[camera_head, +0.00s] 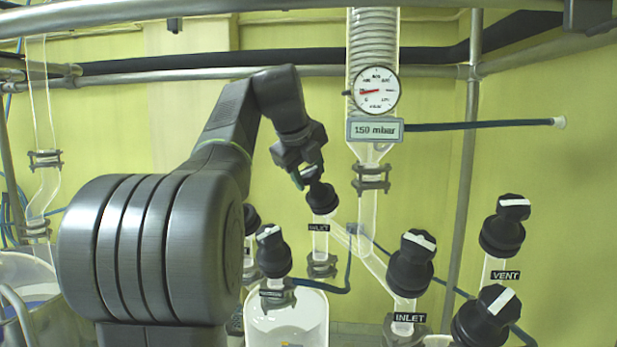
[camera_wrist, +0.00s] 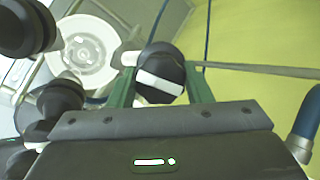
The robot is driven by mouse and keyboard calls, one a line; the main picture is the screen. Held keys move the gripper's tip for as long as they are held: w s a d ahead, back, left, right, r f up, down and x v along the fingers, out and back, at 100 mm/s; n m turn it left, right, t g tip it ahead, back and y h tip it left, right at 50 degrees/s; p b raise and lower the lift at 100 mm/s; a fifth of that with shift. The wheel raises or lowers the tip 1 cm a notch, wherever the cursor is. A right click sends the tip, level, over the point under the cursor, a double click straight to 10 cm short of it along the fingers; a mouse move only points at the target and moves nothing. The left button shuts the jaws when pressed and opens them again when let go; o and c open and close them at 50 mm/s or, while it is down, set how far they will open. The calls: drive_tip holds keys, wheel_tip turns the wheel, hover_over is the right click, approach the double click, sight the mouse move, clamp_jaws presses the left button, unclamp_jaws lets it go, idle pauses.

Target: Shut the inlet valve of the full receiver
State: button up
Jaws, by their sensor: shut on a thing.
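My gripper (camera_head: 309,176) reaches down to a black valve knob (camera_head: 322,198) above a label that appears to read INLET (camera_head: 319,227). In the wrist view the knob (camera_wrist: 160,76) sits between the green fingers of my gripper (camera_wrist: 160,88), which is shut on it. Its white stripe (camera_wrist: 159,86) runs across the gap between the fingers, tilted slightly down to the right. In the head view the knob's top is partly hidden by my gripper. A glass receiver (camera_head: 288,325) stands below, partly cut off; its fill level is unclear.
Another INLET valve (camera_head: 411,262) stands to the right, with a VENT valve (camera_head: 503,226) and another black knob (camera_head: 486,316) beyond it. A further knob (camera_head: 272,250) is at the left. A gauge (camera_head: 376,90) with a 150 mbar display (camera_head: 375,130) hangs above. A metal post (camera_head: 466,180) rises behind.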

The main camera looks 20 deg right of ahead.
drive_tip(key=shift+m+h+b, duration=0.4)
drive_tip(key=shift+m+b, duration=0.15)
drive_tip(key=shift+m, duration=0.95)
drive_tip(key=o, duration=1)
drive_tip(key=v, duration=1.4)
drive_tip(key=shift+d+f, duration=0.1)
drive_tip(key=shift+f, duration=0.1)
